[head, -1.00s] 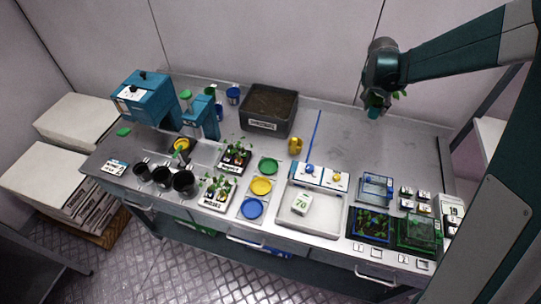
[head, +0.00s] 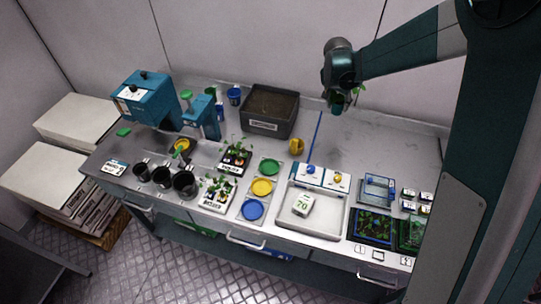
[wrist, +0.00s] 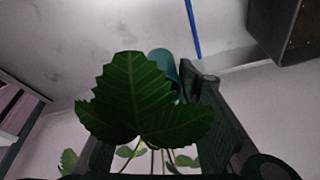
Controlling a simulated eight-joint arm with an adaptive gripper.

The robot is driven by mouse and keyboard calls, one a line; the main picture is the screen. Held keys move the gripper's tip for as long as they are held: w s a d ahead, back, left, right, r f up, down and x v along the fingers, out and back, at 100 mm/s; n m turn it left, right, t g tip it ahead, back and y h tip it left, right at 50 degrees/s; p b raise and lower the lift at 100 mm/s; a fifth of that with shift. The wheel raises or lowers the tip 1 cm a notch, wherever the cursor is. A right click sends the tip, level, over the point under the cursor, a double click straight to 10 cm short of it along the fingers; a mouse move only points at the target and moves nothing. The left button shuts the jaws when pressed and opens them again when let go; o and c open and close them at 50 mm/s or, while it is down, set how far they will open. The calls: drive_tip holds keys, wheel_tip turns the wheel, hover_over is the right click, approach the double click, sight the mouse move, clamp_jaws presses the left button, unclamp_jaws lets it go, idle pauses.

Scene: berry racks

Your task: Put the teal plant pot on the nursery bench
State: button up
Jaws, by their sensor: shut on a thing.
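My gripper (head: 340,98) is above the back right part of the metal nursery bench (head: 390,142). It is shut on the teal plant pot (head: 338,103), which shows only partly below the gripper, with green leaves beside it. In the wrist view a large serrated leaf (wrist: 140,105) covers much of the pot (wrist: 162,62), and a gripper finger (wrist: 218,120) stands to its right. The pot appears held above the bench surface; the leaves hide most of the grip.
A dark soil-filled box (head: 270,112) stands at the back middle, left of my gripper. The back right bench surface is clear.

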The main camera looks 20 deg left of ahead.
sight(336, 115)
drive_tip(key=shift+f, duration=0.1)
drive_tip(key=shift+f, duration=3.05)
drive_tip(key=shift+f, duration=0.1)
drive_tip(key=shift+f, duration=1.75)
drive_tip(key=shift+f+b, duration=0.15)
drive_tip(key=shift+b, duration=0.15)
drive_tip(key=o, duration=0.5)
drive_tip(key=shift+c, duration=0.2)
drive_tip(key=o, duration=0.5)
drive_tip(key=shift+c, duration=0.2)
